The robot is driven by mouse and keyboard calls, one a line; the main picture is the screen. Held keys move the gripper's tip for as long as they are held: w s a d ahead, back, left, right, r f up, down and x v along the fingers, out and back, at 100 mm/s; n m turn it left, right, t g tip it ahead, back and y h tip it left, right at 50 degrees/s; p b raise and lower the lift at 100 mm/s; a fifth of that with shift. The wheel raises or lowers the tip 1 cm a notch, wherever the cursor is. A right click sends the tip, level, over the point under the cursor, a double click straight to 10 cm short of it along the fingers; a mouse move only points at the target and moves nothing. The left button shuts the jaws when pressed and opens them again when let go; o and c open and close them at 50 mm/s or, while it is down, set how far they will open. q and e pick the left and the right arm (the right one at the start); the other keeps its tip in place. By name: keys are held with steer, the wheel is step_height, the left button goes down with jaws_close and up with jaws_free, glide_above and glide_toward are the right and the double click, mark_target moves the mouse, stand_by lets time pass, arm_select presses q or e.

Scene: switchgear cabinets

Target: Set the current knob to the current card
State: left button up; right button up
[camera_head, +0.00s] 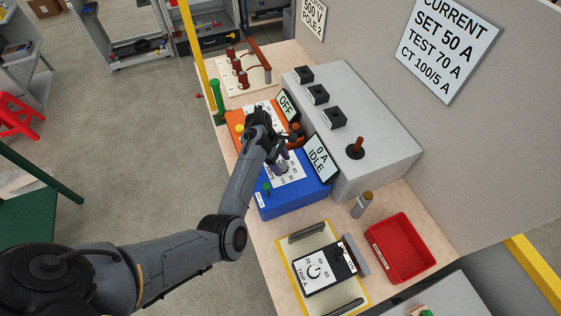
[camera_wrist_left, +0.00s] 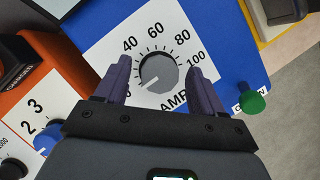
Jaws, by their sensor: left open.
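The current knob (camera_wrist_left: 160,74) is a round grey dial on the white scale plate of the blue box (camera_head: 295,204). Its white mark points to the lower left, near the low end of the scale. My left gripper (camera_wrist_left: 157,64) is open, with one finger on each side of the knob; I cannot tell whether they touch it. In the head view, my left gripper (camera_head: 278,158) is over the blue box and partly hides the dial. The current card (camera_head: 445,45) on the wall reads SET 50 A, TEST 70 A, CT 100/5 A. My right gripper is not in view.
A tilted display (camera_head: 320,158) on the blue box reads 0 A IDLE. An orange unit (camera_head: 238,115) adjoins it, and a green knob (camera_wrist_left: 252,102) is beside the scale. A grey cabinet (camera_head: 385,150), red tray (camera_head: 402,248) and trip relay (camera_head: 324,270) are nearby.

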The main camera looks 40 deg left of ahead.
arm_select(q)
steer(key=shift+c, duration=0.2)
steer(key=c, duration=1)
